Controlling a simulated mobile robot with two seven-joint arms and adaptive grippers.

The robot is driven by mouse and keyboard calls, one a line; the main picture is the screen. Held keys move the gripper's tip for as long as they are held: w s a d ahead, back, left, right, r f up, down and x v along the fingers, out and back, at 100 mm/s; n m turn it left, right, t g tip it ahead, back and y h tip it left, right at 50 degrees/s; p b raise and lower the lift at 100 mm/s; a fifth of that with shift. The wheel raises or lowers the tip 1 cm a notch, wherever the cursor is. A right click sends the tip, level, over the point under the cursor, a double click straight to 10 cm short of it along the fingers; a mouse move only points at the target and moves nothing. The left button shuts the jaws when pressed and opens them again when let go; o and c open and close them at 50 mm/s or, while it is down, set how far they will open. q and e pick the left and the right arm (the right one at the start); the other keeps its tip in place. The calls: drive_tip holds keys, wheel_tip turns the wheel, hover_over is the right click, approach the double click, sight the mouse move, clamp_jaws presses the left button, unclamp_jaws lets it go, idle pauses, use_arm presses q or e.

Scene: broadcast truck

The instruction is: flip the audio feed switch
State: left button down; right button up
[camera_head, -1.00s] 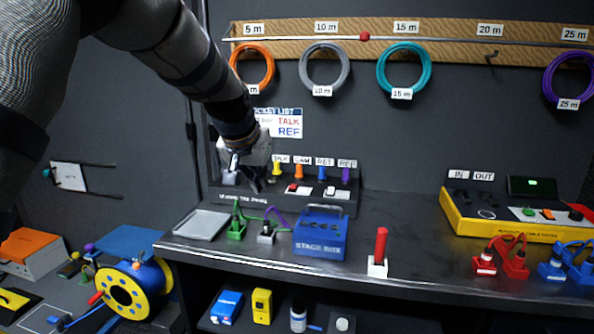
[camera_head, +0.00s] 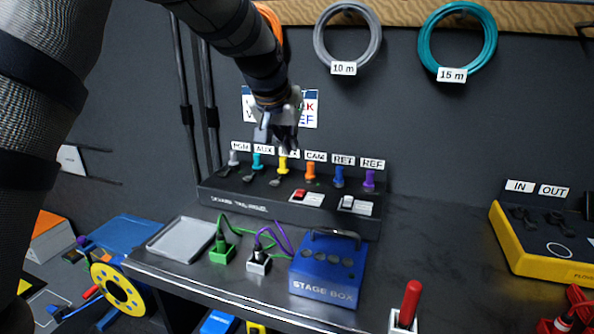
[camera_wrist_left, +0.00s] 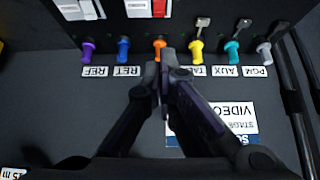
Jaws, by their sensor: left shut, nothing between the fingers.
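The black sloped panel (camera_head: 240,203) on the bench carries two switches on white plates, a red rocker (camera_head: 299,194) and a white one (camera_head: 348,202). Their small lettering is unreadable, so I cannot tell which is the audio feed switch. The wrist view shows the red rocker (camera_wrist_left: 159,8) and the white one (camera_wrist_left: 136,9) at its top edge. My left gripper (camera_head: 275,140) is shut and empty, above the panel's row of plugs and over part of the TALK label. In the wrist view its fingertips (camera_wrist_left: 166,56) appear near the orange plug (camera_wrist_left: 159,45). My right gripper is not in view.
Colored plugs with labels line the panel's back, including a purple one (camera_head: 369,180). A blue stage box (camera_head: 325,285), a grey tray (camera_head: 185,240) and green and purple cable plugs stand in front. Bench at right of the panel is clear up to the yellow tester (camera_head: 545,255).

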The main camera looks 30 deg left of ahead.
use_arm(q)
drive_tip(key=b, duration=0.2)
hover_over(298, 194)
wheel_tip(298, 194, down, 8)
drive_tip(key=shift+f, duration=0.1)
drive_tip(key=shift+w+f+p, duration=0.1)
drive_tip(key=shift+f+p, duration=0.2)
drive_tip(key=shift+f, duration=1.55)
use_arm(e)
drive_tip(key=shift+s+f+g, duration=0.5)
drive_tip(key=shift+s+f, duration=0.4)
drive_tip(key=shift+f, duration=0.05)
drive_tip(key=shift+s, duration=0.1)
